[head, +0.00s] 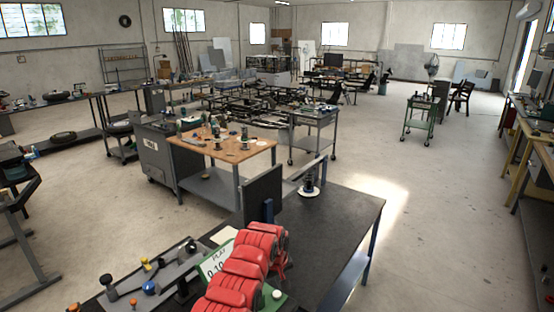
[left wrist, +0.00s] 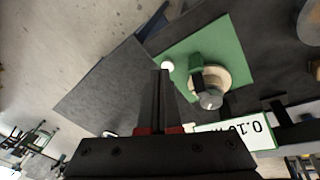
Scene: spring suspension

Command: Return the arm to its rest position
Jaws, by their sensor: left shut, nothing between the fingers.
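My left gripper (left wrist: 163,76) is shut and empty in the left wrist view, its black fingers together. It points across the dark bench top (left wrist: 100,95), beside the green mat (left wrist: 215,48). My red arm (head: 247,262) fills the front of the head view and covers much of the mat (head: 283,307); I cannot make out the fingertips there. On the mat, a pale round disc (left wrist: 219,77) carries a grey knob (left wrist: 210,99) beside a green block (left wrist: 195,66). A white knob (left wrist: 167,65) stands at the mat's corner. My right gripper is not in view.
A white sign (head: 215,258) stands by the mat, left of my arm. Knobbed fixtures (head: 150,287) lie farther left. The bench's right side (head: 345,215) is clear.

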